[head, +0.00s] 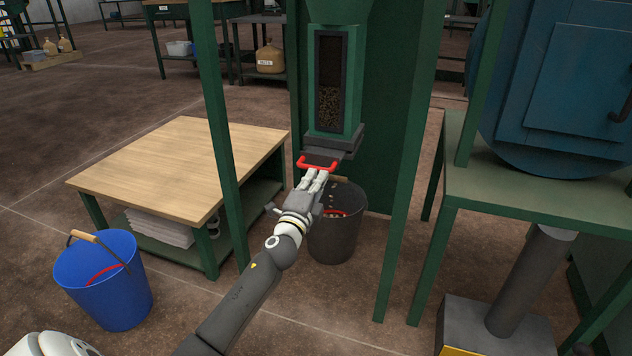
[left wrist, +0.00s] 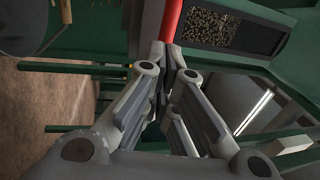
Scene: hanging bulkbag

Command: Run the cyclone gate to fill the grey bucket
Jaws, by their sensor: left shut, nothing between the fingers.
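The cyclone gate's red handle (head: 317,163) sticks out below the green cyclone outlet (head: 335,85), whose window shows brown granules in its lower part. My left gripper (head: 317,178) is shut and empty, its fingertips close at the handle; I cannot tell whether they touch it. In the left wrist view the red handle (left wrist: 172,18) is just beyond the closed fingertips (left wrist: 168,62). The dark grey bucket (head: 336,240) stands on the floor under the outlet, partly hidden by my gripper. A red line and a few pale specks show at its opening. My right gripper is not in view.
A blue bucket (head: 105,285) stands on the floor at left, beside a wooden-topped table (head: 180,165). Green frame posts (head: 405,200) flank the outlet. A large blue machine (head: 560,90) sits on a green stand at right.

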